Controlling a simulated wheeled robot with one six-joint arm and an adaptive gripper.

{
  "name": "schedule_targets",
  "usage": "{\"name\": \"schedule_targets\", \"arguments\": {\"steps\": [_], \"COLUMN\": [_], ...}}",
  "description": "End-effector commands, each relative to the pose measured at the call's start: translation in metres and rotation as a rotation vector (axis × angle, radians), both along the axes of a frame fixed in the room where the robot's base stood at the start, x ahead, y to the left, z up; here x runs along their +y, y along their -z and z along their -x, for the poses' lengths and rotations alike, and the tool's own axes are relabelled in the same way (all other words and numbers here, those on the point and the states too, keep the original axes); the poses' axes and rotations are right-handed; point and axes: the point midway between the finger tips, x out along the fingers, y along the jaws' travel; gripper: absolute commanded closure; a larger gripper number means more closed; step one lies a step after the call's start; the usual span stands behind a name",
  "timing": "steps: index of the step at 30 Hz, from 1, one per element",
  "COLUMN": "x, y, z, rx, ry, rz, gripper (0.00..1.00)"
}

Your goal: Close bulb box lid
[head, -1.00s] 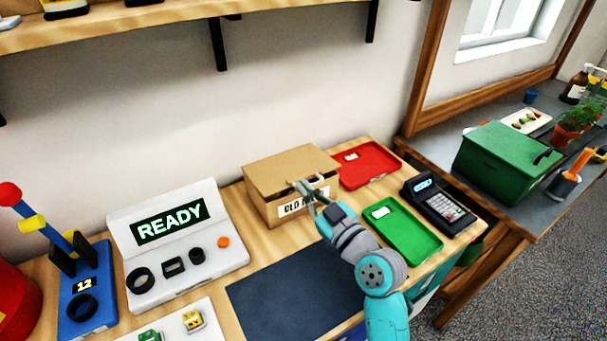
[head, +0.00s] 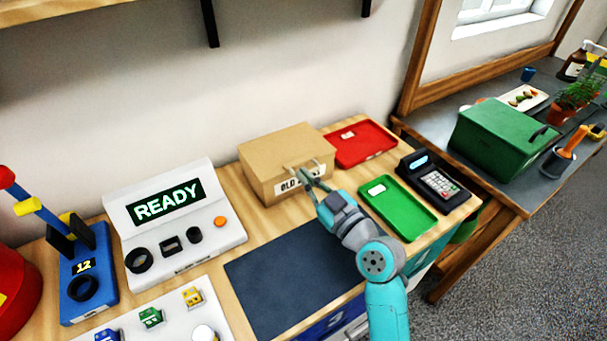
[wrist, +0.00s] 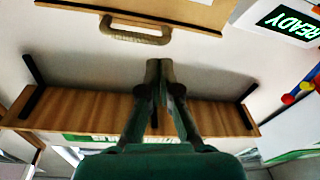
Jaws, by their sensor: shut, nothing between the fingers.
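The bulb box (head: 270,183) is a tan cardboard box with a white label reading "OLD" on its front, partly hidden by my gripper. Its lid (head: 285,145) lies flat over the top and looks shut. In the wrist view the box's edge (wrist: 190,10) and a tan handle (wrist: 135,30) show at the top. My gripper (head: 305,177) is just in front of the label, near the handle; I cannot tell whether it touches. In the wrist view my gripper (wrist: 159,68) has its fingers together and nothing between them.
A red tray (head: 375,150) and a green tray (head: 405,215) lie to the right, beside a card terminal (head: 435,185). The READY console (head: 180,240) stands to the left. A dark mat (head: 290,280) in front is clear. A shelf hangs above.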

Motion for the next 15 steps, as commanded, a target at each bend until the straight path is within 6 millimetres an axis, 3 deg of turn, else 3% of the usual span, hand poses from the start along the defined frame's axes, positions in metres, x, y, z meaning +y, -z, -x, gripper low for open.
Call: {"name": "schedule_targets", "arguments": {"steps": [15], "x": [-0.059], "y": [0.009], "z": [0.071], "rx": [0.001], "ry": [0.003], "rz": [0.0], "gripper": [1.0]}}
